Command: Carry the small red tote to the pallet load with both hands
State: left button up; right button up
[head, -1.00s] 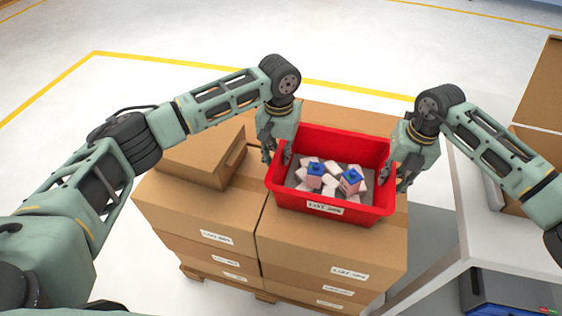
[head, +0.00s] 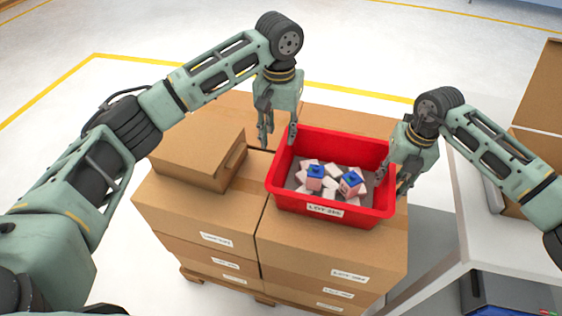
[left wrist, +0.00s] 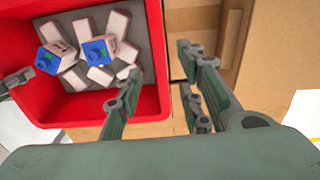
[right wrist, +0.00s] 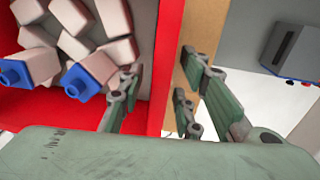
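The small red tote (head: 335,212) sits upright on the right-hand cartons of the pallet load (head: 222,224). It holds several pale pink blocks and two blue-topped pieces (head: 315,172). My left gripper (head: 278,136) is open and empty, raised above the tote's left rim. In the left wrist view, its fingers (left wrist: 155,95) are spread to either side of the tote's wall (left wrist: 155,50). My right gripper (head: 392,180) is at the tote's right rim. In the right wrist view, its fingers (right wrist: 155,95) stand apart on both sides of the wall (right wrist: 166,50), with gaps showing.
A smaller carton (head: 195,155) sits on the left part of the pallet load. A grey-white table (head: 480,215) stands close on the right, with a carton (head: 540,90) on it. A blue-and-dark box (head: 510,292) is below. The floor behind is clear.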

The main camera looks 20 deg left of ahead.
pick_arm(q)
notch_tip(320, 180, up, 2)
jog(key=shift+r, duration=0.15)
pick_arm(e)
jog(key=shift+r, duration=0.4)
pick_arm(q)
jog(key=shift+r, duration=0.25)
pick_arm(e)
notch_tip(320, 180, up, 11)
jog(key=d, duration=0.1)
jog(key=shift+d, duration=0.1)
